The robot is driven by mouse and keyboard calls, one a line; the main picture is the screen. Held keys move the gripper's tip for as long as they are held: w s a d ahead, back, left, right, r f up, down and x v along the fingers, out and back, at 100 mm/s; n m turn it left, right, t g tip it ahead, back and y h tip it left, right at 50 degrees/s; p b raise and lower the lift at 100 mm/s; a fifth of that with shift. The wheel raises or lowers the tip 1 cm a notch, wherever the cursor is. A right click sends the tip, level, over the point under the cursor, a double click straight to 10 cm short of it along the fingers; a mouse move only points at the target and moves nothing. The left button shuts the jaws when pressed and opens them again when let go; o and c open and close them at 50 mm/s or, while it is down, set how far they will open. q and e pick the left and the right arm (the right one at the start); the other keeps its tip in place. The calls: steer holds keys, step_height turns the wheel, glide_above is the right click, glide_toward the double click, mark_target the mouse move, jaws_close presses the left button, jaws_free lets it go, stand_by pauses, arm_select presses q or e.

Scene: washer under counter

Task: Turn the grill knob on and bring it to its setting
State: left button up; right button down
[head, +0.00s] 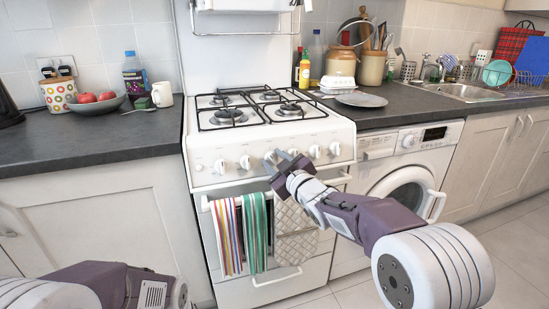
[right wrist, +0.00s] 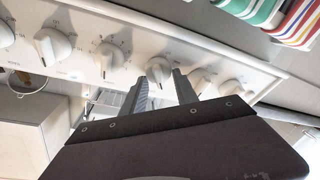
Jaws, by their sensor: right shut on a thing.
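A white cooker (head: 205,178) stands in the counter run, with a row of several white knobs on its front panel. My right gripper (head: 279,160) reaches up to this panel from the right. In the right wrist view, my right gripper (right wrist: 162,85) has its two grey fingers on either side of one white knob (right wrist: 158,70), third from the left in the head view. The gripper is shut on this knob. The printed marks are too small to tell which knob is the grill's or where it points. My left gripper is out of view; only my left arm shows at lower left.
Striped towels (head: 255,232) and a quilted oven mitt (head: 296,225) hang on the rail just below my right gripper. Another knob (right wrist: 108,57) sits close beside the held one. A washing machine (head: 405,185) stands right of the cooker. The hob has no pans on it.

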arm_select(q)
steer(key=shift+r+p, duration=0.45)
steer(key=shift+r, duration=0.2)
arm_select(e)
steer(key=shift+n+g, duration=0.3)
steer(key=shift+n, duration=1.1)
steer(key=shift+y, duration=0.3)
steer(key=c, duration=0.9)
jaws_free()
steer(key=shift+c, duration=0.2)
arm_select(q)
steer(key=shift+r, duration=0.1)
arm_select(e)
steer(key=shift+s, duration=0.1)
arm_select(q)
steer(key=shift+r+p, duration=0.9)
steer(key=shift+p, duration=0.15)
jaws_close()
arm_select(e)
steer(key=v, duration=0.9)
